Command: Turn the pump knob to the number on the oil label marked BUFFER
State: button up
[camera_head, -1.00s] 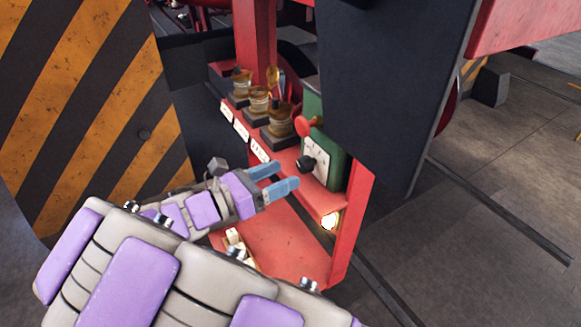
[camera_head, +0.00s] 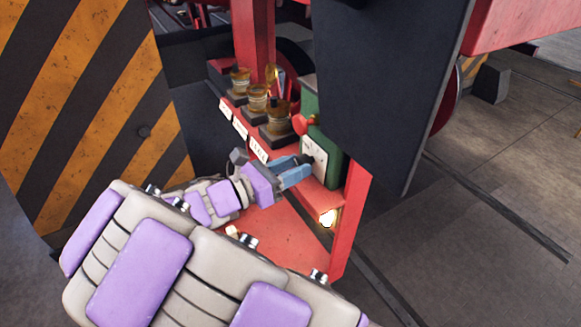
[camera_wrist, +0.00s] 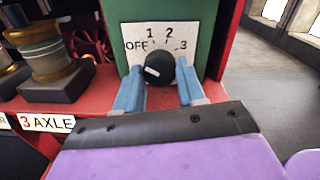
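The black pump knob (camera_wrist: 160,68) sits on a white dial plate (camera_wrist: 165,38) marked OFF, 1, 2, 3, on the green pump box (camera_wrist: 207,35). Its white mark is on the left side, toward OFF. My gripper (camera_wrist: 158,76) has its blue fingers apart, one on each side of the knob; I cannot tell if they touch it. In the head view, my gripper (camera_head: 303,167) reaches the dial, and the fingers partly hide the knob. One oil label (camera_wrist: 47,122) reads "3 AXLE". Another label (camera_wrist: 4,121) is cut off, showing only a final R. BUFFER is not readable.
Several brass oil cups (camera_head: 277,118) stand on the red shelf left of the pump box. A red knob (camera_head: 300,124) is beside the box. A dark panel (camera_head: 385,90) hangs at the right, and a lit lamp (camera_head: 328,218) is below.

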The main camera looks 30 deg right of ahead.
jog(key=c, duration=0.4)
jog(key=shift+m+b, duration=0.3)
jog(key=m+b, duration=1.2)
jog(key=m, duration=0.3)
jog(key=shift+w+f+g, duration=0.1)
jog(key=shift+f+g, duration=0.05)
jog(key=shift+g, duration=0.15)
jog(key=shift+m+b, duration=0.35)
jog(key=shift+m, duration=0.05)
